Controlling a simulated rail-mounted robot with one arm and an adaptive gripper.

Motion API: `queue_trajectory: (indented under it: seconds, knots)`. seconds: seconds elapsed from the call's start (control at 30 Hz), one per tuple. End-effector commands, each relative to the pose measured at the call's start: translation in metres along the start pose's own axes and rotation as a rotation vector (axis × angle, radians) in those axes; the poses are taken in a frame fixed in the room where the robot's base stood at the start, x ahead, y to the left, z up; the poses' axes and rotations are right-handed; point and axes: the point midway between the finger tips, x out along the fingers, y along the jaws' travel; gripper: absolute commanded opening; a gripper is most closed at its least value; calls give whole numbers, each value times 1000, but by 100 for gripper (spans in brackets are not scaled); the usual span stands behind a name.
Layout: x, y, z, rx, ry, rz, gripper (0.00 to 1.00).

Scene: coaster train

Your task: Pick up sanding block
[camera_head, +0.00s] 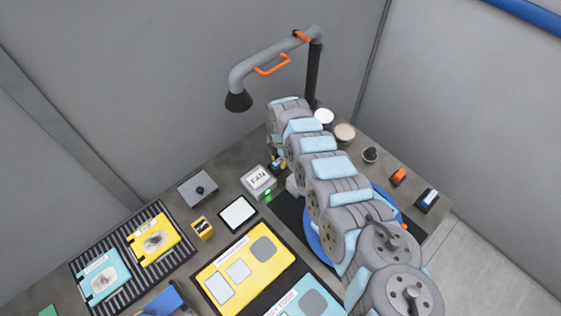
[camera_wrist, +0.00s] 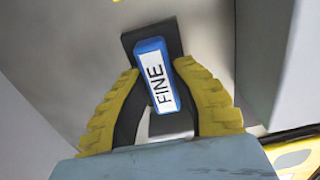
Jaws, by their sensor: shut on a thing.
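The sanding block (camera_wrist: 155,75) is blue with a white label reading FINE and a dark base. In the wrist view it sits between the yellow-ridged fingers of my gripper (camera_wrist: 158,90), which is shut on it. In the head view my gripper (camera_head: 278,163) is at the end of my arm, near the white box, and partly hidden by the arm; little of the held block can be made out there. A similar dark block with blue and a white label (camera_head: 427,198) lies at the right of the bench.
A white box with a green light (camera_head: 258,181) stands beside my gripper. Yellow panel (camera_head: 244,268), striped rack (camera_head: 118,242), grey box (camera_head: 198,189) and white pad (camera_head: 238,213) lie left. An extraction arm (camera_head: 262,68) rises behind. Round tubs (camera_head: 345,132) and an orange block (camera_head: 399,176) are right.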

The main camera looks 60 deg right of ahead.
Motion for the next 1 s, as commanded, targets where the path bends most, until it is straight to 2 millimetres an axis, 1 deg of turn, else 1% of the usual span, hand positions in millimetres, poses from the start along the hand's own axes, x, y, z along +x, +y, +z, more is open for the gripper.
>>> queue_trajectory:
  seconds: [0.07,0.17,0.37,0.63,0.73,0.87,1.0]
  knots:
    - [-1,-1,0,1,2,-1,0]
    - [-7,-1,0,1,2,-1,0]
    - [-35,-2,2,2,-1,0,0]
    - [-52,-19,-3,2,1,-3,0]
    - [-63,-23,-4,1,-3,4,0]
    - [-71,-35,-8,1,-2,-4,0]
    - [-85,-42,-10,1,-3,1,0]
